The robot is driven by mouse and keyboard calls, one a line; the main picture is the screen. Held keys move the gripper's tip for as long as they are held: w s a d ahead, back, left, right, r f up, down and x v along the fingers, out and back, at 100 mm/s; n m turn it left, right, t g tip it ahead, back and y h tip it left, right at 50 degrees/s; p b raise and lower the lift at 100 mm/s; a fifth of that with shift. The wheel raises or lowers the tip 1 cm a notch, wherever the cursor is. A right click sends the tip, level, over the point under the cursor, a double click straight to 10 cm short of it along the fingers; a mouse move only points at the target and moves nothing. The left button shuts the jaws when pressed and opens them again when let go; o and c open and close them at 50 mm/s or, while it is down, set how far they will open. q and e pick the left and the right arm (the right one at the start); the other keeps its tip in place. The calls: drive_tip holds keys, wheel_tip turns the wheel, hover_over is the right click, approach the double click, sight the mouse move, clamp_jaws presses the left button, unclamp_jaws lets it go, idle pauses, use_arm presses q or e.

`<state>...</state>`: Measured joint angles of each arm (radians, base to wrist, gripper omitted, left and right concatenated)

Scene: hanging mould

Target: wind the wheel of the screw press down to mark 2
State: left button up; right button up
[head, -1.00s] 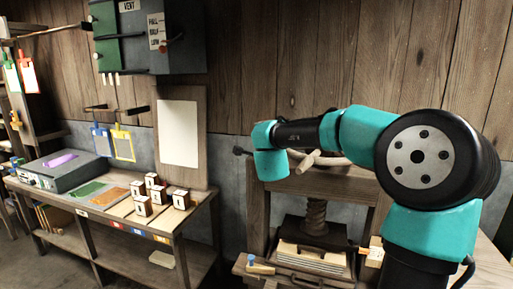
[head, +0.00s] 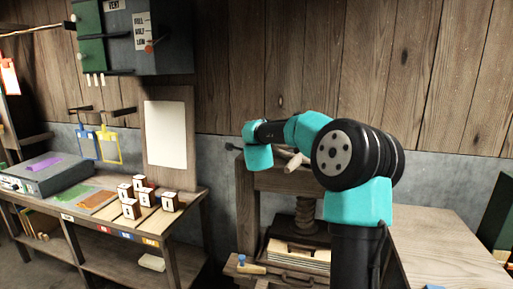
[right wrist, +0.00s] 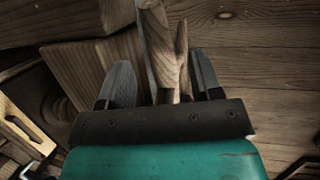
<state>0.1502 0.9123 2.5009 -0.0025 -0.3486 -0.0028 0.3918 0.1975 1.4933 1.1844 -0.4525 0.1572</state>
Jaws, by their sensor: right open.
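The screw press stands at the lower middle of the head view, with a wooden frame (head: 246,200), a thick wooden screw (head: 308,215) and a dark pressing plate (head: 296,240) over a pale stack (head: 298,255). Its wooden wheel (head: 294,161) is mostly hidden behind my right arm. In the right wrist view my right gripper (right wrist: 163,82) is open, with a light wooden piece (right wrist: 160,45), apparently a wheel spoke, between its fingers. Whether the fingers touch it cannot be told. No numbered marks are readable on the press. My left gripper is not in view.
A bench (head: 185,222) at left carries a grey box (head: 45,177) and several numbered blocks (head: 139,182). A dark vent box (head: 160,40) hangs on the wall above. A bare wooden tabletop (head: 435,240) lies right of the press.

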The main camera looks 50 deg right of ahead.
drive_tip(key=x, duration=0.6)
drive_tip(key=shift+w+d, duration=0.15)
drive_tip(key=shift+d, duration=0.1)
clamp_jaws()
idle(0.3)
